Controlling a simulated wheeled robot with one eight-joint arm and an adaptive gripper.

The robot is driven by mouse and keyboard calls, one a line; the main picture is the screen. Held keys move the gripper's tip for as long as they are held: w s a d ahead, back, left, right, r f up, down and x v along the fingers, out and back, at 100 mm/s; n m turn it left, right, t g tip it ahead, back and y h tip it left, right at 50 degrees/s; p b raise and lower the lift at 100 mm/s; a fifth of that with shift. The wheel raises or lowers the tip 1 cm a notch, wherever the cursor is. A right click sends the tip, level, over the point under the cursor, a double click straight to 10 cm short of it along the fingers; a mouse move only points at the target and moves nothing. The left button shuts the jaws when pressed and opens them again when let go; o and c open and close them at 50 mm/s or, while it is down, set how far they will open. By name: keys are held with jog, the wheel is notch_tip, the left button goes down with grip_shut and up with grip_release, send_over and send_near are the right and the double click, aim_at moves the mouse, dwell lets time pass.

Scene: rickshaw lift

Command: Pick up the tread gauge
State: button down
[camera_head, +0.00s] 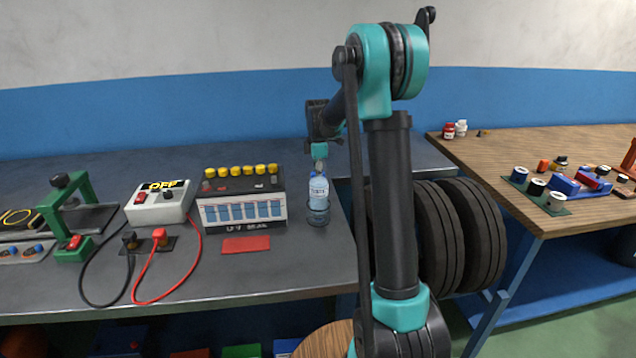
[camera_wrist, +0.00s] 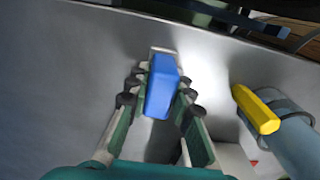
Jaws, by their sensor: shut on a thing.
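The tread gauge (camera_wrist: 161,88), a small blue block with a pale end, is between the two fingers of my gripper (camera_wrist: 160,92) in the wrist view. The fingers are shut on its sides. The grey workbench top shows close behind it. In the head view my gripper (camera_head: 319,152) points down above the right part of the workbench, by the water bottle (camera_head: 319,194).
In the wrist view a yellow piece (camera_wrist: 256,110) and a blue-grey cylinder (camera_wrist: 298,142) with a ring are close on the right. The battery (camera_head: 242,207) stands left of the bottle on the grey workbench (camera_head: 290,270). Tyres (camera_head: 470,235) stand right.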

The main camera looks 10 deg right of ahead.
notch_tip(320, 180, up, 20)
dwell(0.6)
jog(key=c, duration=1.9)
grip_release()
grip_shut()
jog(key=shift+d, duration=0.1)
